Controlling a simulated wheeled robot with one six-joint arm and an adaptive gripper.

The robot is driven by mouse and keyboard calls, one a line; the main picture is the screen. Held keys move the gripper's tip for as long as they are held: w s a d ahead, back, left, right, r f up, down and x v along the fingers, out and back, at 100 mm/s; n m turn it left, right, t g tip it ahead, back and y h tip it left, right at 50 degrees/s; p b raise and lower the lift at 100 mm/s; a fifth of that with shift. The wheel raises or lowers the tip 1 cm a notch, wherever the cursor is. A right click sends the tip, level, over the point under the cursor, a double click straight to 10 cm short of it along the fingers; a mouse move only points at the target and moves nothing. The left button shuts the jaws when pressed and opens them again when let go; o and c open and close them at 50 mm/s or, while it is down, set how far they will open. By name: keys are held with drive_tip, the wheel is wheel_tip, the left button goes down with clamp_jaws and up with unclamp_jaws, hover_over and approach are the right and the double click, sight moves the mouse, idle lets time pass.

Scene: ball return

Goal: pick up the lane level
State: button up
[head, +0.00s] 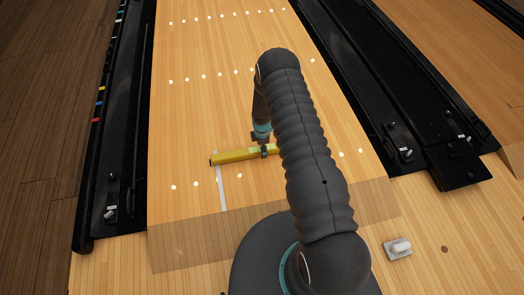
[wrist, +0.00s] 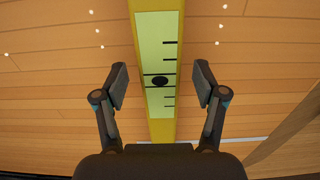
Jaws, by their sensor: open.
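The lane level is a long yellow bar (head: 232,156) lying flat on the bowling lane in the head view, with its right part hidden behind my arm. In the wrist view the level (wrist: 137,22) runs from top to bottom through the middle, with a pale green face, black marks and a dark round spot. My gripper (wrist: 160,83) is open, with one finger on each side of the level and a visible gap on both sides. In the head view my gripper (head: 264,150) is over the level, just left of my forearm.
Black gutters (head: 122,120) flank the wooden lane (head: 200,110). A white line (head: 221,188) crosses under the level's left part. A small white object (head: 398,247) sits on the floor at the right. The lane around the level looks clear.

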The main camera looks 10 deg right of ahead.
drive_tip(key=shift+f, duration=0.25)
clamp_jaws()
drive_tip(key=shift+r, duration=0.15)
